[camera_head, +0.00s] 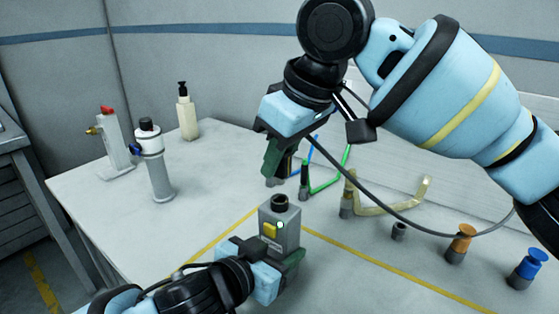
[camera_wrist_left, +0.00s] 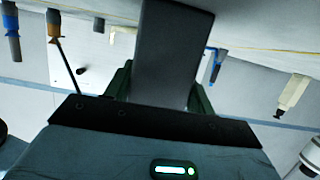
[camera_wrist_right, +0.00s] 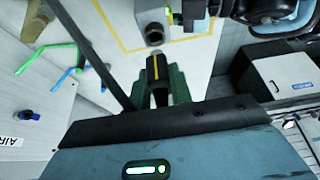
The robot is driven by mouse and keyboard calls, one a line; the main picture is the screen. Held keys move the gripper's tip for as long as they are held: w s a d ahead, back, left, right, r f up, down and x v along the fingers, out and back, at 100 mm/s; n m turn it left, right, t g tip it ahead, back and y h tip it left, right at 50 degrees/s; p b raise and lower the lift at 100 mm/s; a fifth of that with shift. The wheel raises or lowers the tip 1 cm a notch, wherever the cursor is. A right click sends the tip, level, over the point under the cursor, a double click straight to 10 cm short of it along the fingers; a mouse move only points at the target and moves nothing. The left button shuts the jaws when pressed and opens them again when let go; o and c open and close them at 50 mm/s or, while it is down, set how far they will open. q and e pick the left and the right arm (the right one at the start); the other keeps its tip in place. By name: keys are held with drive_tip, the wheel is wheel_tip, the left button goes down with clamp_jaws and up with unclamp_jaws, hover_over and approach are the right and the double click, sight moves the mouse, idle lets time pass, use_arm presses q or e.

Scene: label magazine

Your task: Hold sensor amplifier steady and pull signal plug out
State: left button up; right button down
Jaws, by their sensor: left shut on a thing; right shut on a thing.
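The sensor amplifier (camera_head: 286,238) is a grey upright box with a yellow patch and a black round socket on top. It stands on the table at the lower middle. My left gripper (camera_head: 278,274) is shut on its lower body; the left wrist view shows the grey box (camera_wrist_left: 172,60) between the green fingers. My right gripper (camera_head: 277,170) is above the amplifier, shut on the signal plug (camera_wrist_right: 154,68), a black piece with a yellow stripe. The plug is apart from the socket (camera_wrist_right: 154,34). A dark cable (camera_head: 374,199) hangs beside the right gripper and runs off to the right.
Connectors with a green cable (camera_head: 336,183), a blue cable (camera_head: 309,163) and a beige cable (camera_head: 404,209) stand behind. An orange connector (camera_head: 461,243) and a blue connector (camera_head: 526,268) are at right. A pump bottle (camera_head: 187,118) and a valved cylinder (camera_head: 157,172) stand at left.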

idle(0.3)
use_arm(q)
drive_tip(key=o, duration=1.2)
drive_tip(key=shift+o, duration=0.2)
drive_tip(key=shift+a, duration=0.1)
drive_tip(key=v, duration=1.2)
